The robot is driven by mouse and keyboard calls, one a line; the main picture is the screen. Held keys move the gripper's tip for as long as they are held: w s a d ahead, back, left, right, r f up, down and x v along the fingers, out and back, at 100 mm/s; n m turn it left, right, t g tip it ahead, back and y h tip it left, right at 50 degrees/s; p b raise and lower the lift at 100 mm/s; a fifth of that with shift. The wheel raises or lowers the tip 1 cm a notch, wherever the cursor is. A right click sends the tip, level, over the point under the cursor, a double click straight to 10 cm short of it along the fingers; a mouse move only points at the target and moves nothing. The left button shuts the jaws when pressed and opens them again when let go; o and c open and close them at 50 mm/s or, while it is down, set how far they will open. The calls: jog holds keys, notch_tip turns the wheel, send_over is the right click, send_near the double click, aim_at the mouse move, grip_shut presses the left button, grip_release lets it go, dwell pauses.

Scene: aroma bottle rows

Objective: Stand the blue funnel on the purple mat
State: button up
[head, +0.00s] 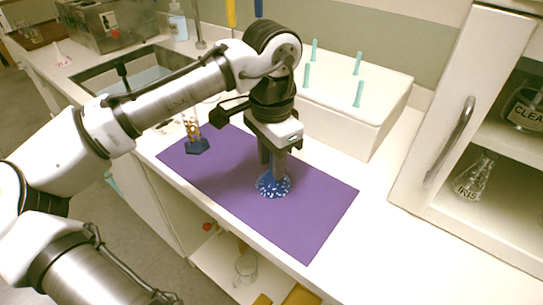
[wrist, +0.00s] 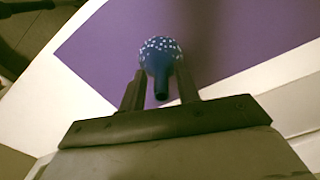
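The blue funnel (head: 273,186) with white speckles is at the middle of the purple mat (head: 315,205), wide mouth down and seemingly upright and resting on it. Its narrow stem points up towards my gripper. My gripper (head: 273,176) points straight down over the funnel. In the wrist view, the funnel (wrist: 160,55) shows between and beyond the two fingertips of my gripper (wrist: 160,75). The fingers stand apart, with gaps on both sides of the stem. Whether a fingertip touches the cone is not clear.
A glass vessel with a dark blue base (head: 198,146) stands at the mat's far left corner. A white box with teal pegs (head: 345,115) is behind the mat. A white cabinet (head: 455,110) holding flasks is at right. The mat's right part is clear.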

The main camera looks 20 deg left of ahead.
jog(key=shift+r, duration=0.1)
notch_tip(320, 180, up, 12)
jog(key=shift+r, duration=0.15)
dwell(0.5)
